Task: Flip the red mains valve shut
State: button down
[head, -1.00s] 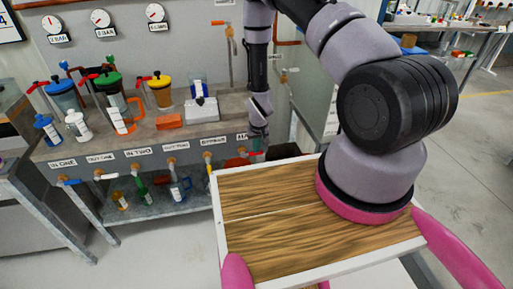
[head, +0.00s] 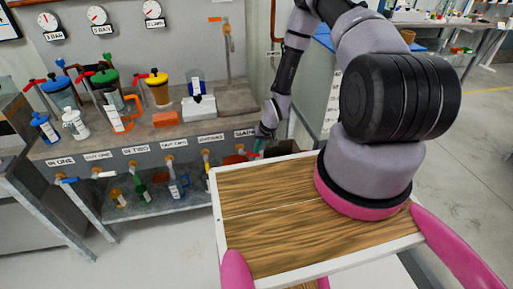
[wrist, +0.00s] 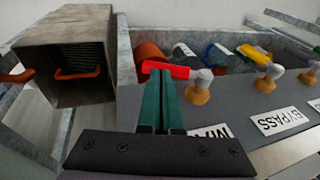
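The red mains valve handle (wrist: 172,70) sticks out to the left from its grey valve body on an orange fitting (wrist: 198,93) in the wrist view. The partly covered mains label (wrist: 214,131) is just below it. My gripper (wrist: 158,78) shows two green fingers pressed together, with nothing visible between them. Its fingertips overlap the handle's outer part in the picture; I cannot tell whether they touch it. In the head view my gripper (head: 259,147) is low at the right end of the bench front, by the mains label (head: 245,133), and the handle is mostly hidden there.
A grey box with orange handles (wrist: 70,72) stands to the left. In the head view, containers and an orange block (head: 166,119) stand on the bench.

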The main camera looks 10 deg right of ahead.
aim_at(257, 155)
jog(key=shift+d+f, duration=0.1)
jog(key=shift+f, duration=0.35)
jog(key=shift+d+f+y, duration=0.2)
jog(key=shift+f+y, duration=0.1)
jog(key=shift+y, duration=0.2)
jog(key=shift+a+f+y, duration=0.2)
jog(key=shift+f+y, duration=0.05)
jog(key=shift+y, duration=0.05)
jog(key=shift+s+x, duration=0.1)
jog(key=shift+x, duration=0.55)
jog(key=shift+s+x, duration=0.15)
jog(key=shift+x, duration=0.45)
jog(key=shift+d+f+y, duration=0.2)
jog(key=shift+f+y, duration=0.1)
jog(key=shift+f, duration=0.05)
jog(key=shift+a+f+m+y, duration=0.25)
jog(key=shift+m+y, duration=0.05)
jog(key=shift+y, duration=0.2)
jog(key=shift+a+f, duration=0.8)
jog(key=shift+a, duration=0.1)
jog(key=shift+a+f, duration=0.1)
